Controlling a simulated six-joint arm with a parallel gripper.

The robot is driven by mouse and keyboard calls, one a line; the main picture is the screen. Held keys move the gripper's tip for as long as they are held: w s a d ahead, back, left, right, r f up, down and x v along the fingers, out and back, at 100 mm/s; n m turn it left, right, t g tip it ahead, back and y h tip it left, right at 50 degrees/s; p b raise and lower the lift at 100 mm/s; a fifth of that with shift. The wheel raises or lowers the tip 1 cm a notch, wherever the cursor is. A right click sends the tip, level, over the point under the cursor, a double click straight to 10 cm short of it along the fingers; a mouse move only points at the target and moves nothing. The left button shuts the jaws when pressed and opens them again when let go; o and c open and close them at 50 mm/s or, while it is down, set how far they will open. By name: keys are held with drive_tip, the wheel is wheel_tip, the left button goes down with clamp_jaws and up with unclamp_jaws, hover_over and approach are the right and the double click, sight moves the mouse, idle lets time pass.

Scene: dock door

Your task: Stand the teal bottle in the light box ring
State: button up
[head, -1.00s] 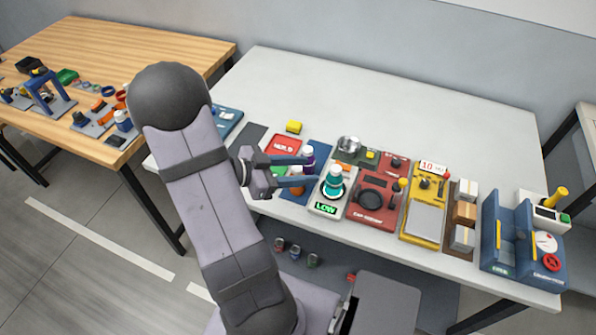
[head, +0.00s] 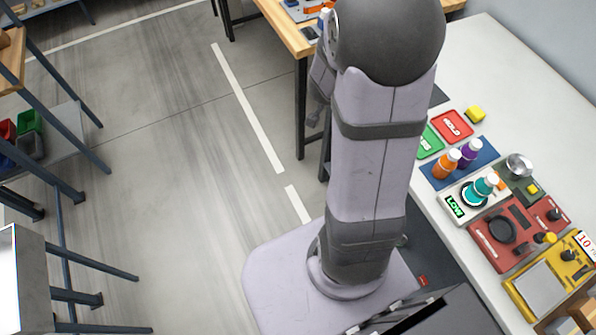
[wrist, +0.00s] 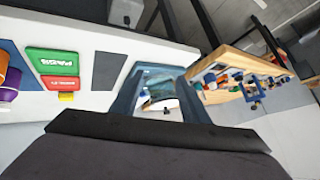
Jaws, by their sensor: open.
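In the head view my gripper is mostly hidden by my arm.
Orange (head: 446,163) and purple (head: 468,152) bottles stand on a blue mat beside the light box. A red device (head: 490,250) sits at the light box's other side.

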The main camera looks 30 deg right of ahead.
drive_tip(key=s+a+n+y, duration=0.2)
drive_tip(key=a+n+y, duration=0.6)
drive_tip(key=a, duration=1.2)
drive_tip(key=s+a+f+n+g+h, duration=0.1)
drive_tip(key=s+a+n+g, duration=0.2)
drive_tip(key=s, duration=1.1)
drive_tip(key=n+g, duration=0.2)
drive_tip(key=n, duration=0.1)
drive_tip(key=shift+n+g, duration=0.3)
drive_tip(key=shift+g, duration=0.1)
